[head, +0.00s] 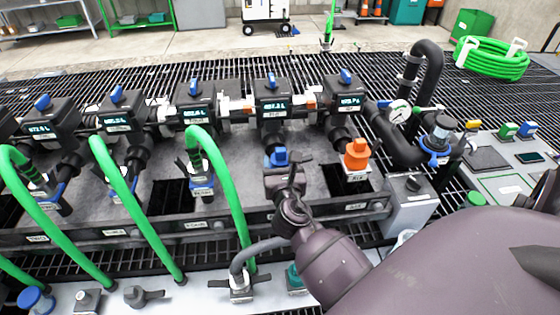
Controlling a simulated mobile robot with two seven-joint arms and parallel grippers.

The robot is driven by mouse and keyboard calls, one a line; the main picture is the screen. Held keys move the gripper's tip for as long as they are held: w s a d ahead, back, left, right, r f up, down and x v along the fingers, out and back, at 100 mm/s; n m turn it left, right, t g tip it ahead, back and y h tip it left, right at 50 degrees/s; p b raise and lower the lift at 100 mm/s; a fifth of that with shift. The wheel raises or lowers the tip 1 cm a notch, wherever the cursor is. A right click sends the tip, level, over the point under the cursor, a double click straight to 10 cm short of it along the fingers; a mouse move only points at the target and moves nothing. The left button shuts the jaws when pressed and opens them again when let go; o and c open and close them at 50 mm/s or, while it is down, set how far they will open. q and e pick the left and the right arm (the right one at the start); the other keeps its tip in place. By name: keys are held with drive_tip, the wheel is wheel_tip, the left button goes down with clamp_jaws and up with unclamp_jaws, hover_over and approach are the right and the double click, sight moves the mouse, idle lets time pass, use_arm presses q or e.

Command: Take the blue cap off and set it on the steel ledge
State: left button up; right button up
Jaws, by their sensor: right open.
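The blue cap (279,156) sits on the fourth outlet of the black manifold, under a meter with a lit display. My right gripper (286,168) is open, just in front of and below the blue cap. Its fingers partly overlap the cap's lower part in the picture, and I cannot tell whether they touch it. The steel ledge (200,297) runs along the bottom of the view, in front of the manifold. My right arm comes in from the lower right and hides the ledge's right part. My left gripper is not in view.
An orange cap (356,154) is on the outlet to the right. Green hoses (232,190) arch from the left outlets to the front. The ledge carries a blue knob (35,298), a grey fitting (140,296) and a hose coupling (240,288). A gauge (400,112) stands at the right.

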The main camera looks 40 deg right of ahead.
drive_tip(key=x, duration=0.3)
drive_tip(key=shift+w+d+f, duration=0.1)
drive_tip(key=shift+w+d, duration=0.05)
drive_tip(key=shift+d, duration=0.25)
drive_tip(key=shift+w+d+b, duration=0.3)
drive_tip(key=shift+w+d, duration=0.05)
drive_tip(key=shift+w, duration=0.15)
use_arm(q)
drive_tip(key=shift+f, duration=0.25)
use_arm(e)
drive_tip(key=c, duration=1.1)
drive_tip(key=shift+o, duration=0.2)
wheel_tip(320, 180, up, 10)
drive_tip(key=p, duration=0.4)
drive_tip(key=shift+f, duration=0.25)
wheel_tip(320, 180, up, 10)
drive_tip(key=p, duration=0.4)
hover_over(281, 154)
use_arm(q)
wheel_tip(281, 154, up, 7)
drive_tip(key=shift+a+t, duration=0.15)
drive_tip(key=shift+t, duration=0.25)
use_arm(e)
drive_tip(key=shift+w+d+r, duration=0.3)
drive_tip(key=shift+w+r, duration=0.1)
drive_tip(key=shift+w, duration=0.05)
